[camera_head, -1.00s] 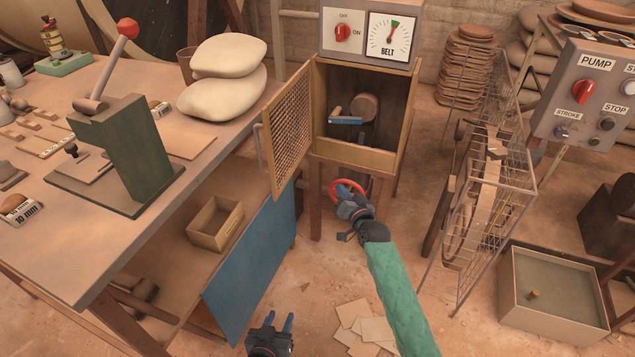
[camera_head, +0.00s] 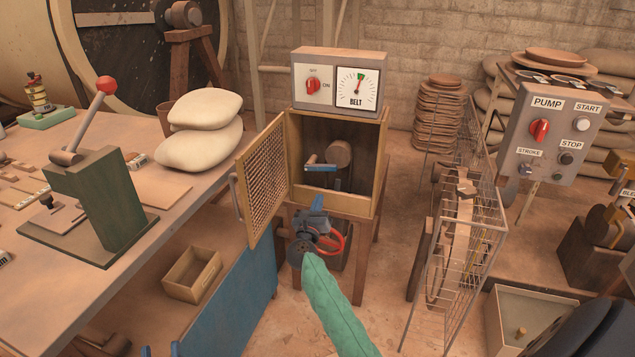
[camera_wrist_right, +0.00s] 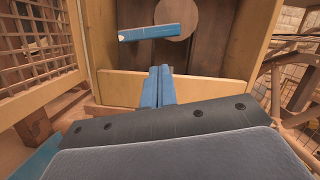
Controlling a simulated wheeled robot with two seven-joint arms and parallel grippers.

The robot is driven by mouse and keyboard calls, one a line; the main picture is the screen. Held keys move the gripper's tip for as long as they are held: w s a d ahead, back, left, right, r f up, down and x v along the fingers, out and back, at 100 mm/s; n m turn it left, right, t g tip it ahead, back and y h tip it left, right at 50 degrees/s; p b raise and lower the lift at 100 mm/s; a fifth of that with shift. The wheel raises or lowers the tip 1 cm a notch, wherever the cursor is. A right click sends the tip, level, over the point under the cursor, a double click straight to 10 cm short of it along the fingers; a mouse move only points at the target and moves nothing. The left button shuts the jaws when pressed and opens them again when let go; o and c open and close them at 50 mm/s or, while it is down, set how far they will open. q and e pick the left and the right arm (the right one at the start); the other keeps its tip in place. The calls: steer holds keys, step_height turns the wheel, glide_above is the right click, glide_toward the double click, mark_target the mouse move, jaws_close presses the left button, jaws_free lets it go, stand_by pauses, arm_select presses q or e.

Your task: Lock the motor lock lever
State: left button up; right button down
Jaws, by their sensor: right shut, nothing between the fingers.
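The motor lock lever, a bar with a blue grip (camera_head: 320,167), sits inside the open wooden cabinet (camera_head: 377,188), in front of a round motor part (camera_head: 340,153). In the right wrist view the blue grip (camera_wrist_right: 150,32) lies almost level, beyond and above the fingertips. My right gripper (camera_head: 318,203) is shut and empty, just in front of the cabinet's lower front board and below the lever, not touching it. Its blue fingers (camera_wrist_right: 157,85) are together in the wrist view. Of my left gripper (camera_head: 160,351) only the separated fingertips show at the bottom edge.
The mesh door (camera_head: 263,183) stands open to the left of the cabinet. A red ring-shaped wheel (camera_head: 333,243) is behind my right wrist. A wire cage (camera_head: 470,235) stands to the right, a workbench (camera_head: 215,190) to the left. The BELT box (camera_head: 340,80) sits on top.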

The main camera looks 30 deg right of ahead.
mark_target(327, 191)
arm_select(q)
steer(key=shift+s+r, duration=0.15)
arm_select(e)
steer(key=shift+s+d+m, duration=0.2)
steer(key=shift+m, duration=0.6)
